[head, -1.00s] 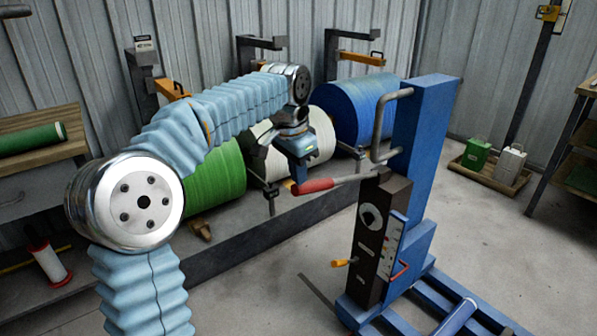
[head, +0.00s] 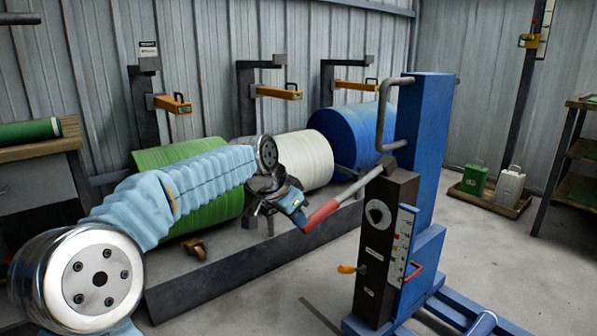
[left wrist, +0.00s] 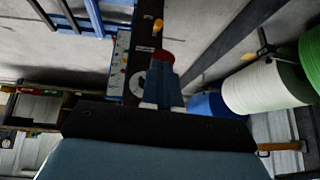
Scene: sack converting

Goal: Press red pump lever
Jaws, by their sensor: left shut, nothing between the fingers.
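The pump lever is a grey bar with a red grip (head: 321,214). It slopes down to the left from the dark control box (head: 375,248) on the blue lifting truck (head: 420,190). My left gripper (head: 301,219) is shut and empty, with its fingertips at the outer end of the red grip. I cannot tell whether they press on its top or touch its side. In the left wrist view my shut fingers (left wrist: 163,88) cover most of the lever, and a bit of red (left wrist: 163,55) shows just beyond them. My right gripper is not in view.
Behind my arm lie a green roll (head: 215,212), a white roll (head: 304,160) and a blue roll (head: 350,132) along a low grey platform (head: 225,277).

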